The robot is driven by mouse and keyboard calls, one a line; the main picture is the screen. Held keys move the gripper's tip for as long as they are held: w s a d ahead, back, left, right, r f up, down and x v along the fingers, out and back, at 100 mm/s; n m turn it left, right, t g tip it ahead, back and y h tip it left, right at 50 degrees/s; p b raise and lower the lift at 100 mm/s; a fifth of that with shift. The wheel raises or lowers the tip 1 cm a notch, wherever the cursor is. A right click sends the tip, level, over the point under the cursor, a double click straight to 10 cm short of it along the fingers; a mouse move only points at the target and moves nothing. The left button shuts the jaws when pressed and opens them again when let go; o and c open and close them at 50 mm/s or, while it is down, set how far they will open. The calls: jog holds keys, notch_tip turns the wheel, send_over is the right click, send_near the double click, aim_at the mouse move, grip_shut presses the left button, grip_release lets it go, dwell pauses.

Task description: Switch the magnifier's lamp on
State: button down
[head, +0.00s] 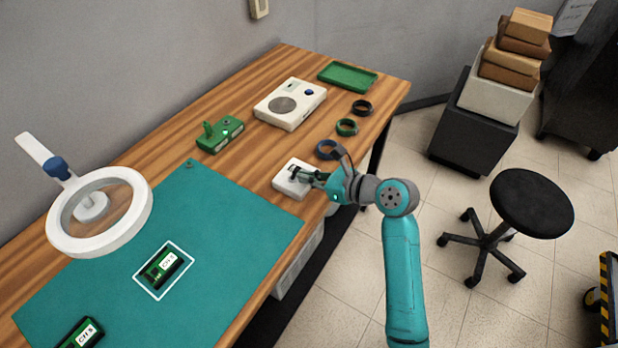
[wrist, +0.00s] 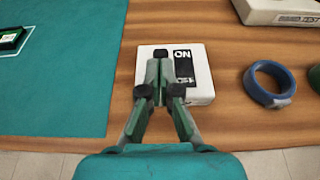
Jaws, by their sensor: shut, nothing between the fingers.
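The magnifier (head: 60,226) is a white ring with a clear lens on a white arm with a blue joint, at the left of the table in the head view. I cannot tell whether its lamp is lit.
A teal mat (head: 225,235) bears green coil boards (head: 163,266), one inside a white outline. A green fixture (head: 220,136), a white tester (head: 290,104), a green tray (head: 347,76) and several rings, one a blue ring (wrist: 268,84), are nearby. A stool (head: 531,203) stands right.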

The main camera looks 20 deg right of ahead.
aim_at(297, 171)
jog(key=shift+w+a+r, duration=0.35)
jog(key=shift+w+r, duration=0.15)
jog(key=shift+r, duration=0.05)
jog(key=shift+w+a+r, duration=0.4)
jog(key=shift+w+a, duration=0.1)
jog(key=shift+w, duration=0.2)
jog(key=shift+r, duration=0.1)
jog(key=shift+r, duration=0.7)
jog(key=v, duration=1.2)
